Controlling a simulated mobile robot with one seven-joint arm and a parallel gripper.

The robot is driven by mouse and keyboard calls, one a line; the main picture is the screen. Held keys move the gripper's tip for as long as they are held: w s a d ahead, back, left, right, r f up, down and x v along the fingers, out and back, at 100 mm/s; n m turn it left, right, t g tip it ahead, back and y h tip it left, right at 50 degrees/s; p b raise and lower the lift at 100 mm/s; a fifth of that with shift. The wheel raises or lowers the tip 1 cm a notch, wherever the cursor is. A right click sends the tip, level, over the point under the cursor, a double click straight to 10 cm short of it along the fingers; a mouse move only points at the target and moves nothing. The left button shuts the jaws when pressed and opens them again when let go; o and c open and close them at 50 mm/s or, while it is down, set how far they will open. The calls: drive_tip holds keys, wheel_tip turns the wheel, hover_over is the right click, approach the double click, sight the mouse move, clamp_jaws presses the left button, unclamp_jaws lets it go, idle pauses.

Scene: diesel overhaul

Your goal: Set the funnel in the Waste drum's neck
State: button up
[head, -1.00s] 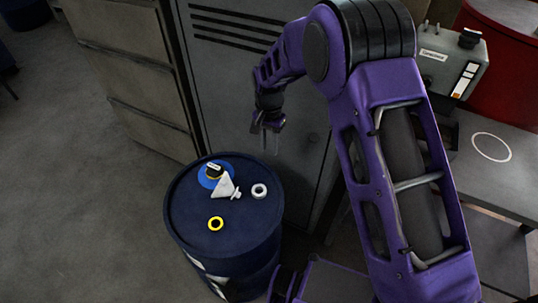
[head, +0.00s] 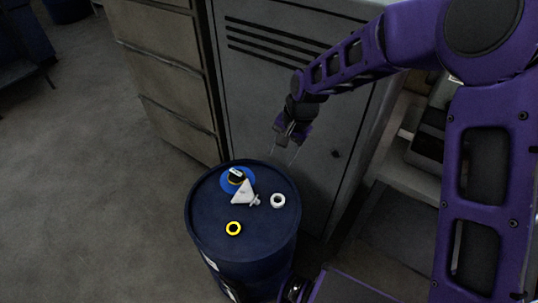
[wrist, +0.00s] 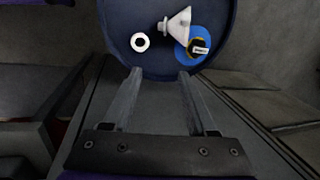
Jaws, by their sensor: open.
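The Waste drum (head: 215,215) is a dark blue drum standing upright on the floor, left of my arm. The white funnel (head: 243,193) lies on its side on the drum's top; in the wrist view the funnel (wrist: 178,25) has its wide end towards the blue disc and its spout pointing left. A blue disc (head: 226,184) with a yellow ring and a small dark labelled piece (head: 236,176) sits beside the funnel, partly covered by it. My gripper (wrist: 158,75) is open and empty, above and behind the drum's far edge. The label text is too small to read.
A white ring (head: 278,200) and a yellow ring (head: 233,228) lie on the drum top. A grey locker (head: 270,80) and a drawer cabinet (head: 165,60) stand close behind the drum. Open floor (head: 80,190) lies to the left.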

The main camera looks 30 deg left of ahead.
drive_tip(key=y, duration=0.2)
approach(246, 187)
drive_tip(key=shift+n, duration=0.4)
drive_tip(key=b+x, duration=0.1)
drive_tip(key=x, duration=1)
drive_tip(key=shift+a+f+b, duration=0.1)
drive_tip(key=shift+f+b, duration=0.05)
drive_tip(key=shift+b, duration=0.2)
clamp_jaws()
